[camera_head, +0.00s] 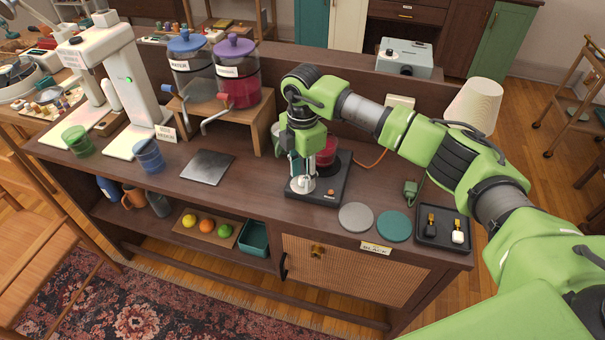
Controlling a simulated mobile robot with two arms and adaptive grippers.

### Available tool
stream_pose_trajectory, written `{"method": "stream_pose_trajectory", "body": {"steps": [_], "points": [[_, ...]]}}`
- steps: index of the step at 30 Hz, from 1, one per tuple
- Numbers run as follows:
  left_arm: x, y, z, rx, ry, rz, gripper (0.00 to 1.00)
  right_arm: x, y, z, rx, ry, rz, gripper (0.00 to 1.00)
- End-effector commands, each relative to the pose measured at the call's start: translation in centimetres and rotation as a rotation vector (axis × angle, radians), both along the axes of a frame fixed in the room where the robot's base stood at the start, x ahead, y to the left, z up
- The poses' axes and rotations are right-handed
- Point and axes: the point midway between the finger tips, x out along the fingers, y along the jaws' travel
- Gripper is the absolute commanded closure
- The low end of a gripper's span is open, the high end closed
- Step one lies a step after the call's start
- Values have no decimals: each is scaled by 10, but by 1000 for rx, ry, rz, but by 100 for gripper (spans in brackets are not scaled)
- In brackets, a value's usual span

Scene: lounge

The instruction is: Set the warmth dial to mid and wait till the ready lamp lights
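A black warmer plate (327,193) stands on the dark wooden counter near the middle. A cup with red drink (326,153) is on its back part, partly behind my gripper. My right gripper (302,182) points down over the front left of the plate, its fingertips low, close to or touching the surface. They cover the spot below, so the warmth dial is not clearly seen, nor whether the fingers are open or shut. A small orange-brown spot (331,192) at the plate's front may be the lamp; I cannot tell if it is lit. My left gripper is out of view.
Grey (355,217) and teal (394,226) round coasters and a black tray (431,235) lie to the right. Two drink dispensers (238,74) on a wooden stand and a dark square plate (207,167) are to the left. A lamp shade (474,105) stands behind my arm.

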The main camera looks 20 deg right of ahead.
Motion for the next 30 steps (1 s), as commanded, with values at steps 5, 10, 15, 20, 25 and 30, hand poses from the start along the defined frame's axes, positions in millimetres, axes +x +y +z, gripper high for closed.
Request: {"method": "stream_pose_trajectory", "body": {"steps": [5, 10, 15, 20, 25, 30], "points": [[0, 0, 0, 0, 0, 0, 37, 0, 0, -1, 0, 1, 1, 66], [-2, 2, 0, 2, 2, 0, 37, 0, 0, 5, 0, 0, 1, 66], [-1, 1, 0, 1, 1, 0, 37, 1, 0, 32, 2, -3, 0, 66], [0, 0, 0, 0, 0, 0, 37, 1, 0, 67, 1, -3, 2, 66], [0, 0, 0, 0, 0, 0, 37, 0, 0, 98, 0, -1, 0, 66], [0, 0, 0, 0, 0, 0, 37, 0, 0, 116, 0, 1, 0, 66]]}}
